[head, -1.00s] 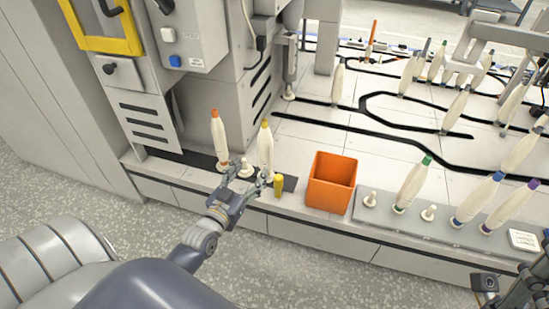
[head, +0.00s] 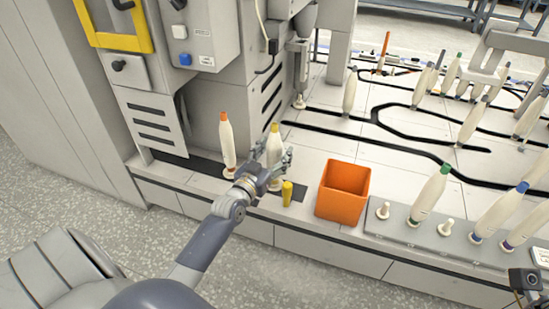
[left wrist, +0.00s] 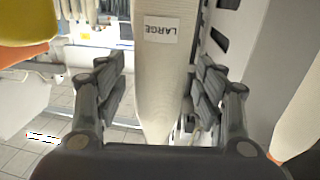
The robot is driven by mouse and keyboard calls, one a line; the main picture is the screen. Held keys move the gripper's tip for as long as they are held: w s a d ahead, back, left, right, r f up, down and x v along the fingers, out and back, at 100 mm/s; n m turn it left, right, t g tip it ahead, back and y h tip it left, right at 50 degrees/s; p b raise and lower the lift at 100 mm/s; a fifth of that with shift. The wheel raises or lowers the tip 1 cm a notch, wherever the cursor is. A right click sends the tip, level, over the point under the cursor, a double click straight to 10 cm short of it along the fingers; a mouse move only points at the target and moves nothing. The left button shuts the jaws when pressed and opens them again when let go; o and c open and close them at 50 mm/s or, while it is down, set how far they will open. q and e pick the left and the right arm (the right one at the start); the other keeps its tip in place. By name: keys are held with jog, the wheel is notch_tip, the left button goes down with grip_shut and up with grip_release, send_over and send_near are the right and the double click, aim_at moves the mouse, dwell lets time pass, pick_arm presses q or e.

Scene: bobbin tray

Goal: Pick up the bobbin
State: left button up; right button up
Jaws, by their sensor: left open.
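A cream bobbin with a yellow tip (head: 275,140) stands upright on the ledge in the head view. My left gripper (head: 272,158) is open, with its fingers on either side of this bobbin's body. In the left wrist view the cream bobbin (left wrist: 162,75), with a LARGE label, reaches between the two open fingers (left wrist: 158,95). Gaps show beside it. A second bobbin with an orange tip (head: 227,142) stands to its left. My right arm shows only in part at the lower right corner, and its jaws cannot be made out.
A grey tray (head: 400,226) to the right carries several bobbins and pegs. A machine cabinet (head: 222,90) rises behind on the left.

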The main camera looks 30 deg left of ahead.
pick_arm(q)
jog(key=c, duration=1.2)
jog(key=shift+c, duration=0.2)
jog(key=shift+r, duration=0.1)
